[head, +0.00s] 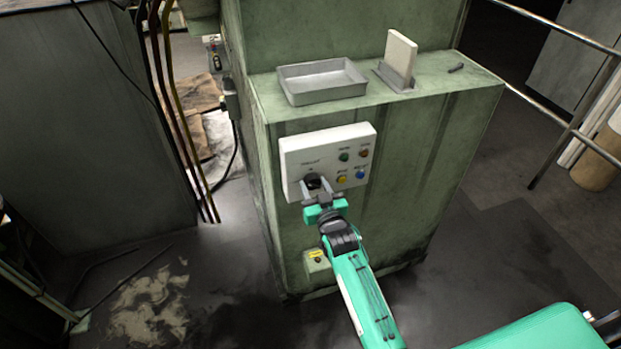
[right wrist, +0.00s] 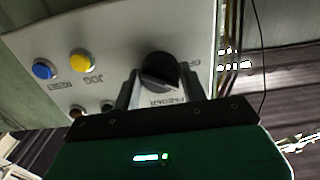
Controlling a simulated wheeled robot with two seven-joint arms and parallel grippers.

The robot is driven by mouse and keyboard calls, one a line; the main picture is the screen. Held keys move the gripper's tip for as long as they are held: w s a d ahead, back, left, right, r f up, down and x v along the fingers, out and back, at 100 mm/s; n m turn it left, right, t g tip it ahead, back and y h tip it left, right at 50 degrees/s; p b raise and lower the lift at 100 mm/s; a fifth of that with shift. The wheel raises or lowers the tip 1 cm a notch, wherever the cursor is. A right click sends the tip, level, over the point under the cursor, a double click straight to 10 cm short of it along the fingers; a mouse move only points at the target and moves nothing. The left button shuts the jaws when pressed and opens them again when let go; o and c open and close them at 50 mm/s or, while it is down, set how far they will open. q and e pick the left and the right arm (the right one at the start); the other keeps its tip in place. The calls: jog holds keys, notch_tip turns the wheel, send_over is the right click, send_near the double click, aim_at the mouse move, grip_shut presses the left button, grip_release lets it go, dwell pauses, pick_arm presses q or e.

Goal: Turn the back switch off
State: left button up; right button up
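A white control panel (head: 300,149) is fixed to the front of the green machine. Its black rotary switch (head: 313,182) also shows in the right wrist view (right wrist: 160,71), with lettering around it, including what looks like "OFF". My right gripper (head: 315,188) is at this switch. In the right wrist view its two fingers (right wrist: 160,88) are apart, one on each side of the knob. A gap shows beside the knob; I cannot tell whether either finger touches it. The gripper hides the panel's lower edge. My left gripper is not in view.
Several coloured buttons, including a yellow (head: 342,179) and a blue one (head: 360,174), sit right of the switch. A small yellow-faced box (head: 317,256) is low on the machine. A grey tray (head: 322,94) is on the ledge. A metal railing (head: 575,134) stands right.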

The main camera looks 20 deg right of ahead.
jog(key=shift+c, duration=0.7)
jog(key=shift+n+p, duration=0.35)
jog(key=shift+n, duration=0.75)
jog(key=n, duration=0.5)
jog(key=shift+n, duration=0.3)
jog(key=o, duration=1.2)
jog(key=s+p, duration=0.3)
jog(key=s, duration=0.5)
jog(key=shift+d, duration=0.15)
